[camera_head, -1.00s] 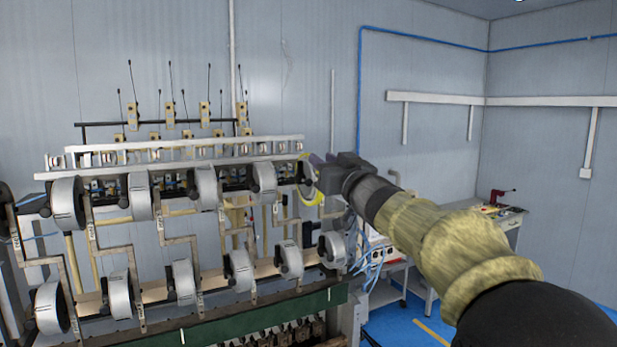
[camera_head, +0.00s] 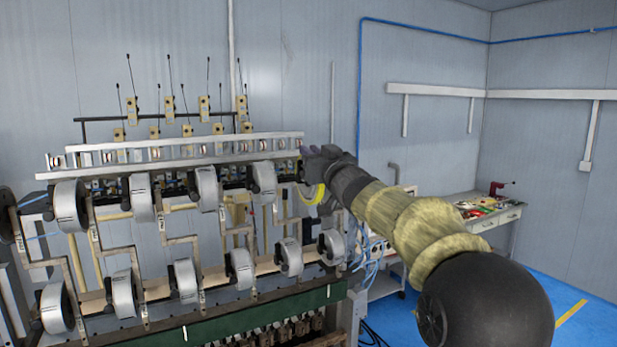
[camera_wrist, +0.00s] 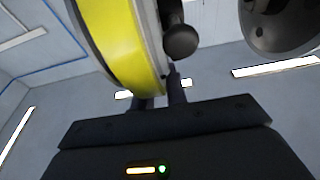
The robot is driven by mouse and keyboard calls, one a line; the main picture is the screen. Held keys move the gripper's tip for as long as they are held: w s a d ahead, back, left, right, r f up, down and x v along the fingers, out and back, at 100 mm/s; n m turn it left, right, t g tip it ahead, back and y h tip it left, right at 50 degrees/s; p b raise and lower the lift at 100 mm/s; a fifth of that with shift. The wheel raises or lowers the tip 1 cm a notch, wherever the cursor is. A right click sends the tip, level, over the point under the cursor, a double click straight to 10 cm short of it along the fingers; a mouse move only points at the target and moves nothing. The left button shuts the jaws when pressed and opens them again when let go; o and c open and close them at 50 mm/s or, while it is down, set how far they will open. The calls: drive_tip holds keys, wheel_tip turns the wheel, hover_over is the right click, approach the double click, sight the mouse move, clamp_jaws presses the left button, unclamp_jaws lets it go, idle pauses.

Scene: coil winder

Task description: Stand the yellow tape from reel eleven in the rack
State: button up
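The yellow tape (camera_head: 313,194) is a ring at the right end of the winder's upper row of reels. It fills the upper left of the wrist view (camera_wrist: 118,45), beside a dark round-ended knob. My gripper (camera_head: 312,176) is at the tape, coming from the right, and partly hides it. In the wrist view my two dark finger tips (camera_wrist: 161,95) are at the tape's lower edge. The left finger is partly hidden behind the tape and the right one is just beside it. I cannot tell whether they press on it. I cannot make out the rack.
The winder carries grey reels in an upper row (camera_head: 207,188) and a lower row (camera_head: 240,270) close left of my gripper. A dark round part (camera_wrist: 278,22) is at the wrist view's upper right. A workbench (camera_head: 492,215) stands at the back right, with blue floor before it.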

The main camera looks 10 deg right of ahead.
drive_tip(key=shift+s+a, duration=0.1)
drive_tip(key=shift+a, duration=0.25)
clamp_jaws()
idle(0.3)
drive_tip(key=shift+o, duration=1.8)
unclamp_jaws()
drive_tip(key=shift+f, duration=0.15)
drive_tip(key=shift+c, duration=0.2)
clamp_jaws()
